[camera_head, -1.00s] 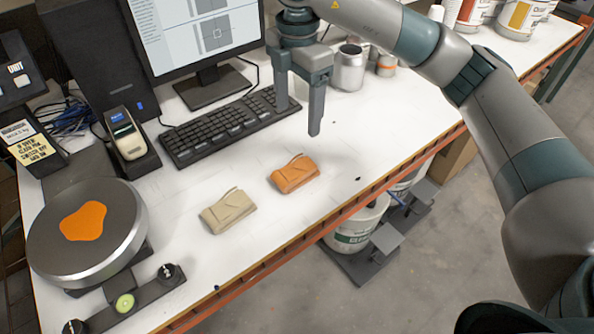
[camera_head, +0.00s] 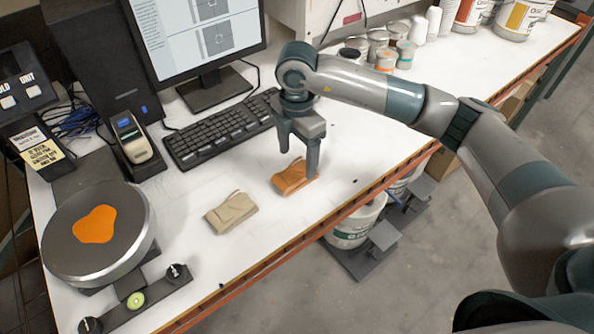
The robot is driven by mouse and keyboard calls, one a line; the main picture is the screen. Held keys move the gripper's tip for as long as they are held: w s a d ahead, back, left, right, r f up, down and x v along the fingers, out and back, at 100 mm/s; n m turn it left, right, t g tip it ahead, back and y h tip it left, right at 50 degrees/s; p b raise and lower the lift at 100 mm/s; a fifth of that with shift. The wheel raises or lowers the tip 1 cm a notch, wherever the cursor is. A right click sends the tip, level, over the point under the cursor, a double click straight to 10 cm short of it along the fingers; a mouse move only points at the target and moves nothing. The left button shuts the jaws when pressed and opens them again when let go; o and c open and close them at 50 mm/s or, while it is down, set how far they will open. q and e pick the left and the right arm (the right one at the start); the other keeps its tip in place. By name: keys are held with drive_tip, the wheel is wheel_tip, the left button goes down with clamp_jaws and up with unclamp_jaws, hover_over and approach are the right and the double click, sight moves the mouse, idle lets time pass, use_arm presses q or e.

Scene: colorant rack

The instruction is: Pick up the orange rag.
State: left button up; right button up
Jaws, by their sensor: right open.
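The orange rag (camera_head: 291,181) lies folded on the white table, right of a beige rag (camera_head: 231,212). My right gripper (camera_head: 299,164) points down at the orange rag. It is open, with one finger at the rag's right end and the other above and behind it. The near finger hides a little of the rag's right part. I cannot tell whether the fingers touch the rag. My left gripper is not in view.
A keyboard (camera_head: 221,131) lies behind the rags, below a monitor. A round plate (camera_head: 68,246) with an orange patch stands at the left. Several small cans (camera_head: 386,60) stand at the back. The table's front edge (camera_head: 262,268) is close to the rags.

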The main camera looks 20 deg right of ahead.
sight(297, 171)
idle(0.3)
drive_tip(key=shift+f+p, duration=0.65)
drive_tip(key=shift+p, duration=0.05)
wheel_tip(297, 171, down, 3)
drive_tip(key=shift+p, duration=0.85)
drive_tip(key=shift+w+f, duration=0.1)
drive_tip(key=shift+f, duration=0.4)
drive_tip(key=c, duration=1.1)
